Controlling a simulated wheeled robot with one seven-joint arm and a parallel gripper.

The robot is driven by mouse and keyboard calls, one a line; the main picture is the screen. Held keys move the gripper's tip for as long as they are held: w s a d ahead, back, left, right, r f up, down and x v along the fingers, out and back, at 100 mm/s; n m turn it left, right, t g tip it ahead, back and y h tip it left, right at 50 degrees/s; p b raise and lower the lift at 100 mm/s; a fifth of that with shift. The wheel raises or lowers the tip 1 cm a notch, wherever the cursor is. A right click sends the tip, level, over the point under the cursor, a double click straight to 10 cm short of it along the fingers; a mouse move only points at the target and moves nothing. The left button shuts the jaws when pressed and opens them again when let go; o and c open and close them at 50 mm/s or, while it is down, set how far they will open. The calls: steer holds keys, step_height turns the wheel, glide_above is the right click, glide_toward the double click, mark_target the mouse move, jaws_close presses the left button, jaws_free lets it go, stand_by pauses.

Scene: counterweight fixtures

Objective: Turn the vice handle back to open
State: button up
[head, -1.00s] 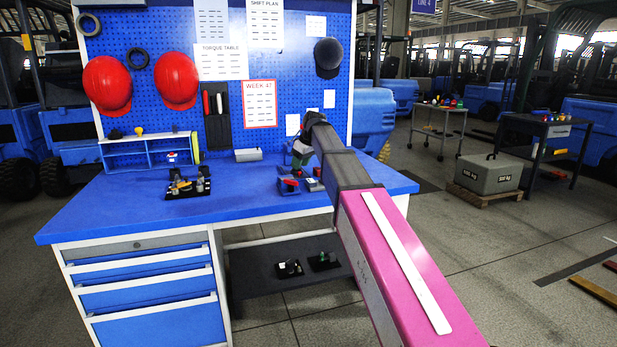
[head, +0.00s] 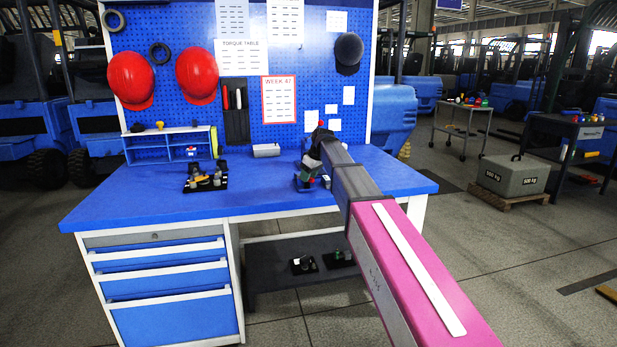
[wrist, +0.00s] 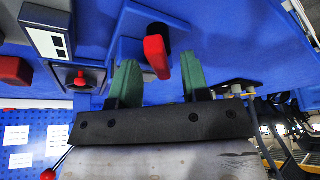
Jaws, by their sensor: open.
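A red lever (wrist: 156,56) with a dark pivot stands on a blue body (wrist: 128,50) in the wrist view; it looks like the vice handle, though the vice's jaws cannot be made out. My gripper (wrist: 160,72) is open, its two green fingers on either side of the lever with gaps visible; contact is not seen. In the head view my gripper (head: 308,172) is over the small blue fixture (head: 304,185) on the bench, and my arm and wrist hide much of it.
In the wrist view, a red knob (wrist: 80,79) and a red ball-ended rod (wrist: 48,174) are near the gripper's left side.

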steer(key=shift+a+f, duration=0.1)
steer(key=shift+f, duration=0.1)
jaws_close()
steer(key=shift+w+n, duration=0.1)
steer(key=shift+n, duration=0.3)
steer(key=n, duration=0.1)
steer(key=n+g, duration=0.1)
steer(key=n, duration=0.1)
steer(key=shift+w+n+g+y, duration=0.15)
steer(key=shift+n+g+y, duration=0.15)
steer(key=shift+y, duration=0.1)
steer(key=n+g, duration=0.2)
steer(key=n, duration=0.3)
steer(key=shift+w, duration=0.1)
